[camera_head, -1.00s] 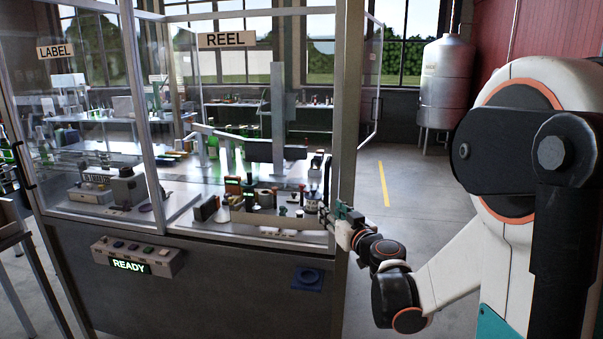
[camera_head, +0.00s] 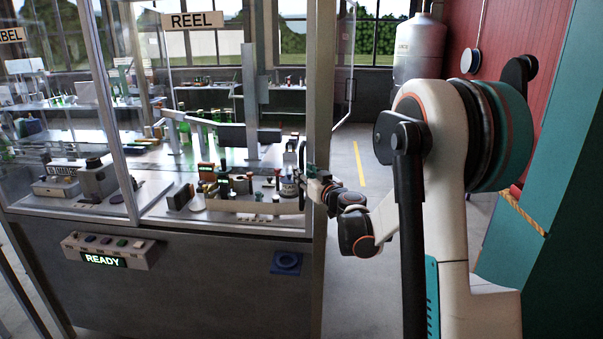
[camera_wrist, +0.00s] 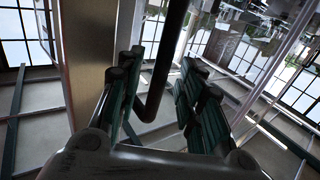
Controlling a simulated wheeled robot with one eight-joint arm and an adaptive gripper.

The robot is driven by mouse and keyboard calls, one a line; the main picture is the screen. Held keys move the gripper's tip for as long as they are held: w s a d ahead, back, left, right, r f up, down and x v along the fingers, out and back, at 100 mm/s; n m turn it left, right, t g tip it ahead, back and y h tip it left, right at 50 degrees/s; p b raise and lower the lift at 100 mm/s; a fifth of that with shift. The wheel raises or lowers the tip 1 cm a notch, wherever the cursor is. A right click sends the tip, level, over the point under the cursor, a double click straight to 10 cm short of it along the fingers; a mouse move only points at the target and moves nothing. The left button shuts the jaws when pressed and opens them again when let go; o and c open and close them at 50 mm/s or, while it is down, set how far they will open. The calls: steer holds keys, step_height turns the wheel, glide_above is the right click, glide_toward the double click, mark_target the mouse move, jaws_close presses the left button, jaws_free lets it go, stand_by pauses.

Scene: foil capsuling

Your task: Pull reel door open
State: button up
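The reel door is the clear front panel (camera_head: 225,100) under the REEL sign (camera_head: 194,20). It looks shut in its frame. Its dark bar handle (camera_head: 302,160) is near the right post. My gripper (camera_head: 318,183) is at this handle, small and partly hidden in the head view. In the wrist view, the handle (camera_wrist: 166,65) runs down between the two green-and-black fingers of my gripper (camera_wrist: 160,98) and bends near its lower end. The fingers stand apart, with visible gaps on both sides of the bar. Contact is not clear.
A grey post (camera_head: 318,120) stands just right of the handle. A button box (camera_head: 108,250) reading READY is on the cabinet front. Another clear panel (camera_head: 343,70) juts out behind the post. Bottles and small parts are inside. Open floor (camera_head: 345,250) lies right of the cabinet.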

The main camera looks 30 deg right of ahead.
steer(key=shift+w, duration=1.25)
jaws_close()
